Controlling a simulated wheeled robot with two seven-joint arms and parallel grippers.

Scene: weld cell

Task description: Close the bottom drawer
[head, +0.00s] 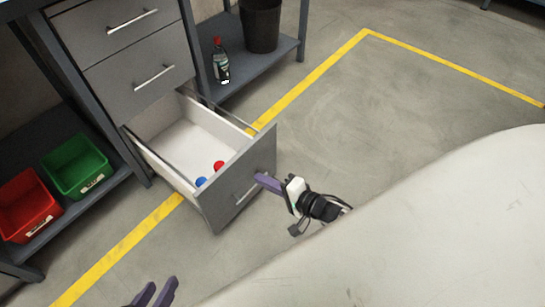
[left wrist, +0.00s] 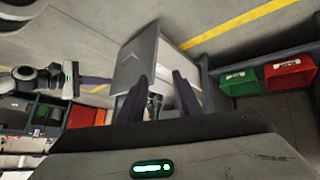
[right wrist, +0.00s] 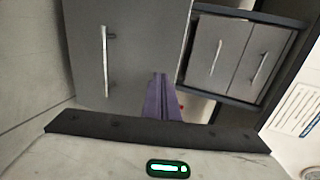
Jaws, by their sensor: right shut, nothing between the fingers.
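The bottom drawer (head: 240,180) of the grey cabinet is pulled out, its pale inside (head: 190,135) showing. A blue item (head: 201,182) and a red item (head: 219,165) lie inside near the front panel. My right gripper (head: 260,178) is shut and empty, its fingertips at the front panel beside the bar handle (head: 246,192); I cannot tell whether they touch. The right wrist view shows the shut fingers (right wrist: 158,78) right of the handle (right wrist: 106,62). My left gripper (head: 157,290) is open and empty at the bottom edge, apart from the drawer. The left wrist view shows its spread fingers (left wrist: 161,92).
Two upper drawers (head: 140,75) are shut. A red bin (head: 28,205) and a green bin (head: 76,167) sit on a low shelf at left. A bottle (head: 221,62) and a dark bucket (head: 260,25) stand on a shelf behind. The floor (head: 370,110) right of the drawer is clear.

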